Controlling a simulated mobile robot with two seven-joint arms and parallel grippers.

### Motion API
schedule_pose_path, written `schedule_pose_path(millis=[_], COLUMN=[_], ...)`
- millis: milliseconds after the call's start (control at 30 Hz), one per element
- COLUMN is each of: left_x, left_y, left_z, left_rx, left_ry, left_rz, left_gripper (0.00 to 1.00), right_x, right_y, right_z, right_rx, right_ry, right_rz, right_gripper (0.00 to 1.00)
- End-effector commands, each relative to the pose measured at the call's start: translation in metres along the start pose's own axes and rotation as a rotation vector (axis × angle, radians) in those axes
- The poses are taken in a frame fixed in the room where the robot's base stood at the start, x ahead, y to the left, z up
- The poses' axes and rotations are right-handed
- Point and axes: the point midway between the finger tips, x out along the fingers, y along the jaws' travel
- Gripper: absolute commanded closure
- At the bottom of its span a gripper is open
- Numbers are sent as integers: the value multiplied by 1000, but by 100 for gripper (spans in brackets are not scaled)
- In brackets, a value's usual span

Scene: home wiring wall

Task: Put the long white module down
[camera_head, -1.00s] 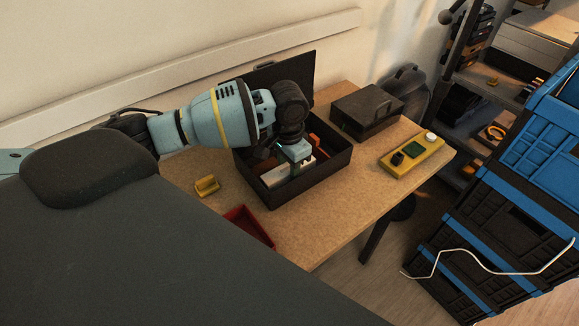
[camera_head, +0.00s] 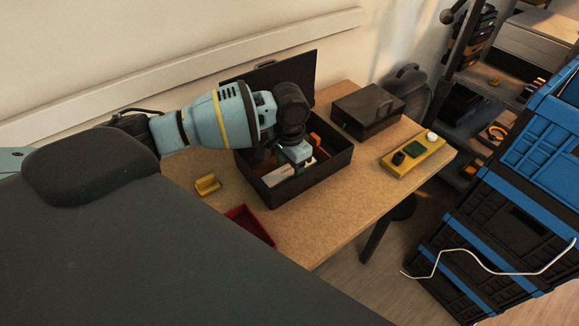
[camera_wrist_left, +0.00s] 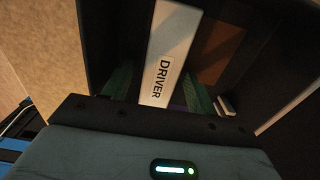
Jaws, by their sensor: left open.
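The long white module (camera_wrist_left: 168,50), labelled DRIVER, lies inside the open black box (camera_head: 312,192) on the table. In the head view the white module (camera_head: 279,173) shows only in part beneath my left gripper (camera_head: 290,170). My left gripper reaches down into the box. In the left wrist view its green fingers (camera_wrist_left: 160,92) stand apart, one on each side of the module. I cannot tell whether the fingers touch it. My right gripper is not in view.
A closed black case (camera_head: 368,110) and a yellow device (camera_head: 413,154) stand to the right on the table (camera_head: 340,220). A yellow holder (camera_head: 207,185) and a red tray (camera_head: 250,224) lie left and in front. Blue-black crates (camera_head: 500,200) stand at the right.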

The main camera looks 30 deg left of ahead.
Motion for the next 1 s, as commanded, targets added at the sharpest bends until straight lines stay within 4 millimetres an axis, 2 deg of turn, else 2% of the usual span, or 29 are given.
schedule_pose_path(millis=[167, 400, 600, 800, 1000], left_x=[-22, -72, -104, -119, -121], left_y=[0, 0, 0, 0, 0], left_z=[-1, -1, -1, 0, 0], left_rx=[0, 0, -1, 0, 0], left_ry=[6, 7, 4, 1, -1], left_rz=[0, -1, 0, 1, 1], left_gripper=[42, 42, 42, 42, 42], right_x=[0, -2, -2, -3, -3], right_y=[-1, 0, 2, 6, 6], right_z=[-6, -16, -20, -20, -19], right_rx=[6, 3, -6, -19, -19], right_ry=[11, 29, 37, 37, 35], right_rz=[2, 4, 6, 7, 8], right_gripper=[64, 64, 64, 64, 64])
